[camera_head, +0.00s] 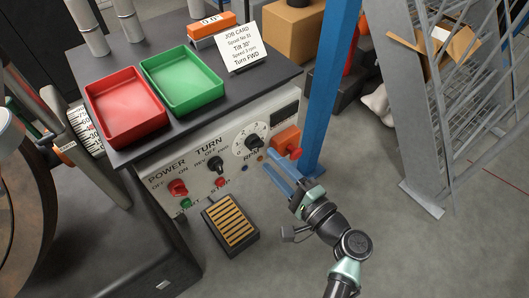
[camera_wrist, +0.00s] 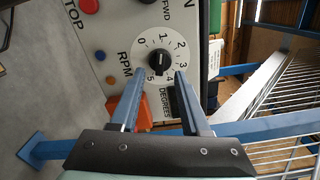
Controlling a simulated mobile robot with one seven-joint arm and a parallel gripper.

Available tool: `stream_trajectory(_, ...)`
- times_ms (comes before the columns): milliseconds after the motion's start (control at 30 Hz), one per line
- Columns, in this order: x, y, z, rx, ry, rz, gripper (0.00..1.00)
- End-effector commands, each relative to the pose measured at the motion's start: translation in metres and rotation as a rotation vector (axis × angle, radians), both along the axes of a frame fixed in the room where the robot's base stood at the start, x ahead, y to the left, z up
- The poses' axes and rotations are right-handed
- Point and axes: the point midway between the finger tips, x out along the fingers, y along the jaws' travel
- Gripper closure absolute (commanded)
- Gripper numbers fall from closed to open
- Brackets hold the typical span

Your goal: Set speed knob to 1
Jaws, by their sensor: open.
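The speed knob (camera_head: 252,142) is black and sits on a white round RPM dial on the grey front panel. In the wrist view the knob (camera_wrist: 160,59) is centred on the dial, with numbers 0 to 5 around it; I cannot tell surely which number its mark points at. My gripper (camera_head: 274,168) is below and right of the knob in the head view. In the wrist view my gripper (camera_wrist: 160,72) is open and empty, its two blue-grey fingers on either side of the knob's lower part in the picture. Whether they touch it is unclear.
The panel also carries a TURN knob (camera_head: 215,163), a red POWER knob (camera_head: 178,187) and an orange part (camera_head: 287,142) right of the dial. A blue post (camera_head: 331,90) stands close right. Red (camera_head: 122,108) and green (camera_head: 190,82) trays and a job card (camera_head: 240,48) are on top.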

Motion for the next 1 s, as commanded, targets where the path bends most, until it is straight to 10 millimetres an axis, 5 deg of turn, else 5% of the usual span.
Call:
stream_trajectory(400,-0.063,-0.047,0.0,0.0,0.0,-0.002,0.54)
stream_trajectory(1000,-0.07,-0.051,0.0,0.0,0.0,0.0,0.54)
